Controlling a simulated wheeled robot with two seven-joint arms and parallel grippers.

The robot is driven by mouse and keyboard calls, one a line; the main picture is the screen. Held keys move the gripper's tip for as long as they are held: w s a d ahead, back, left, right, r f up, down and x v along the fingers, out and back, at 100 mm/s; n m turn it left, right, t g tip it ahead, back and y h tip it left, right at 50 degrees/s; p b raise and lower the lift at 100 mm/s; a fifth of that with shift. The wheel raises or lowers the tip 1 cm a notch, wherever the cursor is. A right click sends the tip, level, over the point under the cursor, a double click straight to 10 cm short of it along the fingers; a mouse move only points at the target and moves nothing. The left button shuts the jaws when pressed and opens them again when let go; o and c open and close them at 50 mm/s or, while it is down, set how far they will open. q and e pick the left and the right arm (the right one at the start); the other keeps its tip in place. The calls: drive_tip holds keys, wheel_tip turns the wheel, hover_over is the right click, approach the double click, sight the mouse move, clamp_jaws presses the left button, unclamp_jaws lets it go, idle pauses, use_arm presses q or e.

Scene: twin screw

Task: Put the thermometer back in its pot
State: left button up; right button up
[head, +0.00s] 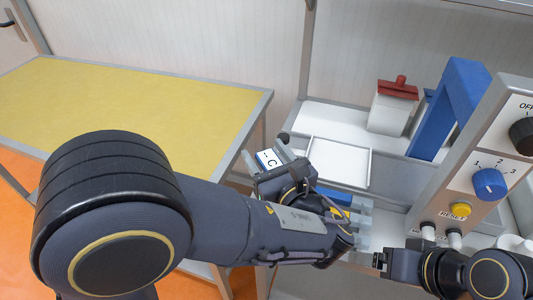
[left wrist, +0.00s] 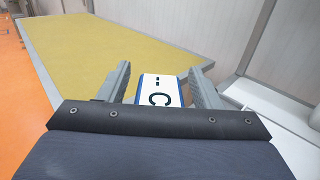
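The thermometer shows as a white display with a blue edge and the marks "-- C" (head: 269,159). My left gripper (head: 270,152) is around it, near the left end of the white bench. In the left wrist view the display (left wrist: 160,91) lies centred between the two grey fingers (left wrist: 160,75), with a narrow gap on each side. Its lower part is hidden, so I cannot tell whether the fingers grip it. My right gripper (head: 380,261) is at the lower right, its fingers too small to judge. I cannot make out the thermometer's pot for sure.
A white tray (head: 340,142) lies just beyond my left gripper. Behind it stand a white container with a red lid (head: 393,112) and a blue arch (head: 462,88). A control panel (head: 508,150) with knobs rises at the right. The yellow table (head: 120,100) at left is bare.

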use_arm(q)
drive_tip(key=shift+o, duration=0.2)
drive_tip(key=v, duration=0.8)
drive_tip(key=shift+b, duration=0.45)
